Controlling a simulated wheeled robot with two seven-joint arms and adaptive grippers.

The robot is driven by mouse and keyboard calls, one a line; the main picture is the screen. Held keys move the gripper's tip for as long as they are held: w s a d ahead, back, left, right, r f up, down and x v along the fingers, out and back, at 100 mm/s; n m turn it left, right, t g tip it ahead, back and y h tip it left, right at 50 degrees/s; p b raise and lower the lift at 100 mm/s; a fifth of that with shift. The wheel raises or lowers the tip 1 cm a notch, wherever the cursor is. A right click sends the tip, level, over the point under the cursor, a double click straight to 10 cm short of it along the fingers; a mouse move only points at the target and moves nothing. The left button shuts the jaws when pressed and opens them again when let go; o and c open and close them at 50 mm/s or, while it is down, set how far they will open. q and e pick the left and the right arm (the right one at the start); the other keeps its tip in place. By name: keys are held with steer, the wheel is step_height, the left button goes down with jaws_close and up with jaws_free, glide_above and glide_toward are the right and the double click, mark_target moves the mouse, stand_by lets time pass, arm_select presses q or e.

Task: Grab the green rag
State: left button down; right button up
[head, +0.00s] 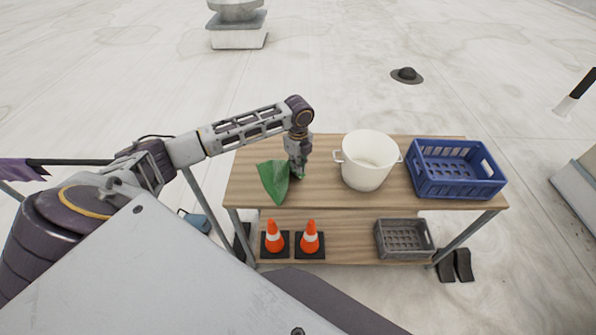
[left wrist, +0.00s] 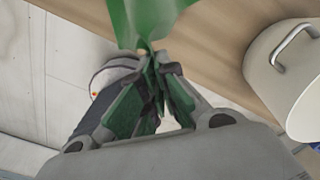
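The green rag (head: 274,182) is on the wooden table (head: 420,202), left of the white pot. It looks bunched and partly raised at the gripper. My left gripper (head: 296,174) points down at the right side of the rag. In the left wrist view the fingers (left wrist: 157,85) are closed together on a pinched part of the rag (left wrist: 145,18), which spreads out beyond the fingertips. Whether the rag's lower edge still touches the table is hard to tell. My right gripper is not in view.
A white pot (head: 366,162) stands just right of my left gripper, and a blue crate (head: 455,188) is at the table's right end. The lower shelf holds two orange cones (head: 274,238) (head: 309,238) and a grey crate (head: 404,240). The table's left end is clear.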

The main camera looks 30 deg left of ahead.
arm_select(q)
steer(key=shift+r, duration=2.25)
step_height(320, 180, up, 9)
step_height(320, 180, up, 9)
